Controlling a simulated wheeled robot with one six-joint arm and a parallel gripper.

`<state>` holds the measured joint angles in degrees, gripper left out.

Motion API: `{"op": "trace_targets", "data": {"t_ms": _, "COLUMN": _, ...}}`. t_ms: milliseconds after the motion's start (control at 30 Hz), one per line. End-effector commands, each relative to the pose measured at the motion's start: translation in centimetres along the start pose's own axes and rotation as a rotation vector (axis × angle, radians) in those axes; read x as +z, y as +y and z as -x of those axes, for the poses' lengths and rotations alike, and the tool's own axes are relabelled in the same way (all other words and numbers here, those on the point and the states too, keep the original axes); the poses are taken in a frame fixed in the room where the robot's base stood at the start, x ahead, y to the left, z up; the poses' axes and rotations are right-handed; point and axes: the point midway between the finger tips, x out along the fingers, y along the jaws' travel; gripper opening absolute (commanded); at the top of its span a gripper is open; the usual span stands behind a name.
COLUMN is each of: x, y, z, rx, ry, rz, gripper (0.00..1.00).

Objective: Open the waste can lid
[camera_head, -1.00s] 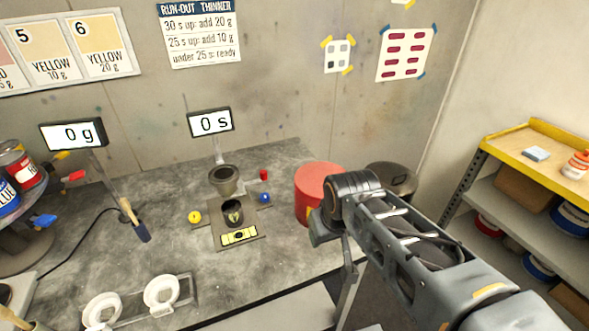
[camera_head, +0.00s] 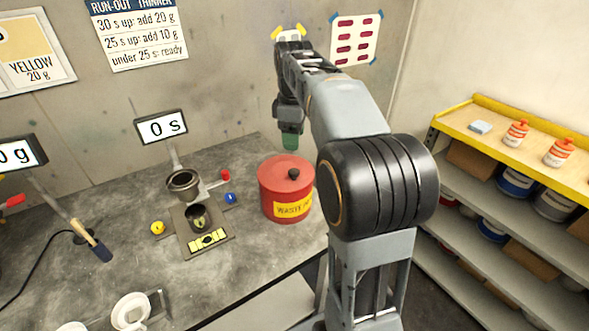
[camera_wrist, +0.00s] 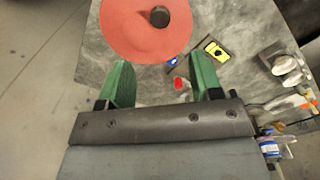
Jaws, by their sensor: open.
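The waste can (camera_head: 285,200) is red with a yellow label and stands on the grey bench. Its lid (camera_head: 283,174) is on, with a black knob (camera_head: 293,174) on top. The wrist view shows the round red lid (camera_wrist: 125,32) and the dark knob (camera_wrist: 159,16) at the top of the picture. My gripper (camera_head: 290,140) is above and behind the can in the head view, apart from it. In the wrist view its two green fingers (camera_wrist: 160,85) are spread with nothing between them.
A viscosity cup stand (camera_head: 195,210) with a small blue and yellow knob is left of the can. A timer display (camera_head: 162,127) stands behind it. A yellow-topped shelf (camera_head: 520,150) with bottles is at the right.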

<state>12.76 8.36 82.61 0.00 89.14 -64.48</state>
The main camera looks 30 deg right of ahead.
Motion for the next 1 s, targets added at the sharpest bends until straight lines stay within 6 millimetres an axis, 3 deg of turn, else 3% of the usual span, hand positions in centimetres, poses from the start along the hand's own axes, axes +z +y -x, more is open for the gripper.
{"op": "trace_targets", "data": {"t_ms": 200, "x": 0.1, "y": -0.1, "z": -4.5, "rx": -0.002, "ry": -0.001, "rz": -0.003, "gripper": 0.59}}
{"op": "trace_targets", "data": {"t_ms": 500, "x": 0.1, "y": 0.0, "z": -9.1, "rx": -0.001, "ry": 0.000, "rz": -0.003, "gripper": 0.59}}
{"op": "trace_targets", "data": {"t_ms": 700, "x": 0.1, "y": 0.0, "z": -10.6, "rx": 0.000, "ry": 0.000, "rz": -0.003, "gripper": 0.59}}
{"op": "trace_targets", "data": {"t_ms": 1000, "x": 0.0, "y": 0.0, "z": -10.9, "rx": 0.002, "ry": 0.001, "rz": -0.003, "gripper": 0.59}}
